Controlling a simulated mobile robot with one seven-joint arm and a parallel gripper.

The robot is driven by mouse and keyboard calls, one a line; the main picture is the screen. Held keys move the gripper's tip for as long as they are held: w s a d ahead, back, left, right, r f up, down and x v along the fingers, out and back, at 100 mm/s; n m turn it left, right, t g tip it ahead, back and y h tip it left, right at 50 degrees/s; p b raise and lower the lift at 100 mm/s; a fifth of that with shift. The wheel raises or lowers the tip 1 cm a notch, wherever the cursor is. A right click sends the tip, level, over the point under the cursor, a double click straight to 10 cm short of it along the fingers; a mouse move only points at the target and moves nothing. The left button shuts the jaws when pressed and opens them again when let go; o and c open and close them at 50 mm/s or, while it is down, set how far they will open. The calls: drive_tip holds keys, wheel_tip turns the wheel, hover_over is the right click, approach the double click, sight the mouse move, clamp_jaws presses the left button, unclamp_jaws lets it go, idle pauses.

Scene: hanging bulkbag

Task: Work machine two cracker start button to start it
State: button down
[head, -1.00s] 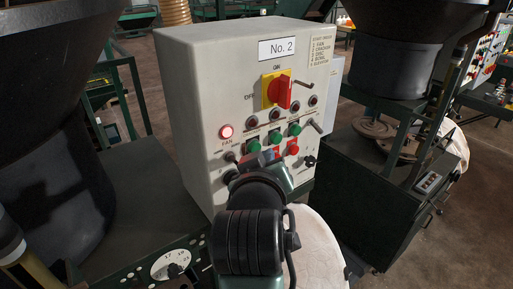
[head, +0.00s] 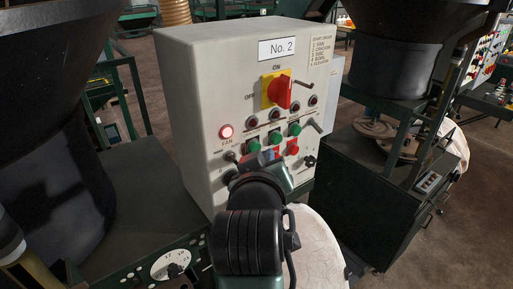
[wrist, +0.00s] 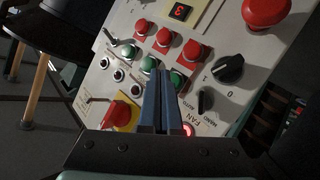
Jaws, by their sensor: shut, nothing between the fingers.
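The No. 2 control box (head: 190,80) faces me in the head view, with a lit red lamp (head: 226,132) marked FAN. Its three green buttons (head: 275,138) sit in a row above red buttons (head: 292,149). I cannot read which green one is the cracker start. In the wrist view my gripper (wrist: 161,73) is shut and empty, its blue fingertips at the green row. They lie between the middle green button (wrist: 149,63) and the green button nearest the FAN label (wrist: 177,80), partly covering the latter. Contact cannot be told.
A red-on-yellow ON/OFF switch (head: 278,91) sits above the buttons. In the wrist view, a black selector (wrist: 229,68), a red mushroom button (wrist: 267,12) and a display showing 3 (wrist: 180,11) are close by. A dark green machine (head: 375,200) stands to the right.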

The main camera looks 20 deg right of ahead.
drive_tip(key=shift+w+a, duration=0.15)
drive_tip(key=shift+w, duration=0.3)
drive_tip(key=shift+w+a, duration=0.15)
drive_tip(key=shift+w, duration=0.25)
idle(0.7)
drive_tip(key=shift+s+p, duration=0.1)
drive_tip(key=shift+p, duration=0.2)
drive_tip(key=shift+s+d, duration=0.3)
drive_tip(key=shift+s, duration=0.4)
drive_tip(key=s, duration=0.1)
drive_tip(key=s+d, duration=0.1)
drive_tip(key=s, duration=0.1)
drive_tip(key=s+p, duration=0.1)
drive_tip(key=shift+s+d, duration=0.35)
idle(0.5)
